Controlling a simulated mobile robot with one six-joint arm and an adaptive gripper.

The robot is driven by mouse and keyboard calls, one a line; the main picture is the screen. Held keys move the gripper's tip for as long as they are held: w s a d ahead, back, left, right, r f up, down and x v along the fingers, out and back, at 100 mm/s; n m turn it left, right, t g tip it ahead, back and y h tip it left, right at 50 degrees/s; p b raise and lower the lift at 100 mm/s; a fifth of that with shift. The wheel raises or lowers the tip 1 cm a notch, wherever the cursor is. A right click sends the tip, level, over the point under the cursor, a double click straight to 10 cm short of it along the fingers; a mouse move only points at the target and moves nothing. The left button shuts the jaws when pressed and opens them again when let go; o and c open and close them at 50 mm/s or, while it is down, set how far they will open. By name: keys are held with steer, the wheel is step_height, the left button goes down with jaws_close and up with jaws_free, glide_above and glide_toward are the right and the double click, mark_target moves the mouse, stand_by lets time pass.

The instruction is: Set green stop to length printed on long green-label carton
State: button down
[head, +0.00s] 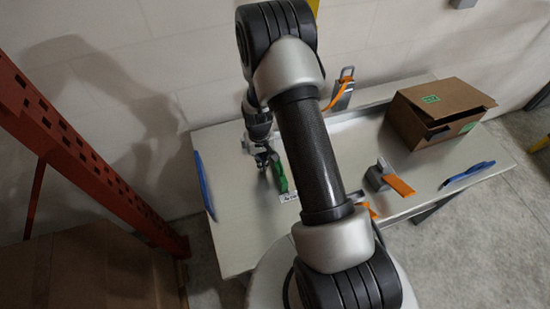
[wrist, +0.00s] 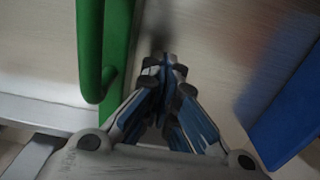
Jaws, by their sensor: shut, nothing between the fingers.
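The green stop (head: 279,176) is on the table left of my arm, beside a small white printed strip (head: 288,197) too small to read. In the wrist view, the green stop (wrist: 117,45) is a long green bar with a rounded handle (wrist: 90,50) on its left. My gripper (head: 265,160) is just left of the stop in the head view. In the wrist view, my gripper (wrist: 165,62) is shut and empty, right of the green bar and apart from it. A brown carton (head: 424,115) with green labels lies at the table's right; its printed length is unreadable.
The table (head: 240,225) has a blue bar (head: 204,186) at its left edge, also in the wrist view (wrist: 288,95), and another blue piece (head: 467,175) at right. Orange-levered clamps stand at the back (head: 343,90) and front (head: 390,178). A red rack (head: 75,150) is left.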

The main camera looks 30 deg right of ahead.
steer(key=shift+d+f, duration=0.15)
steer(key=shift+f, duration=0.55)
steer(key=shift+s+d+b, duration=0.15)
steer(key=shift+s+d, duration=0.05)
steer(key=shift+d, duration=0.75)
steer(key=shift+s+d+b, duration=0.15)
steer(key=shift+s+d, duration=0.05)
steer(key=shift+d, duration=0.75)
steer(key=shift+s+d+b, duration=0.15)
steer(key=shift+s+d, duration=0.05)
steer(key=shift+d, duration=0.75)
steer(key=shift+w+a, duration=0.2)
steer(key=shift+a, duration=0.85)
step_height(320, 180, up, 11)
steer(key=p, duration=0.7)
steer(key=shift+f, duration=0.2)
steer(key=shift+s+f, duration=0.1)
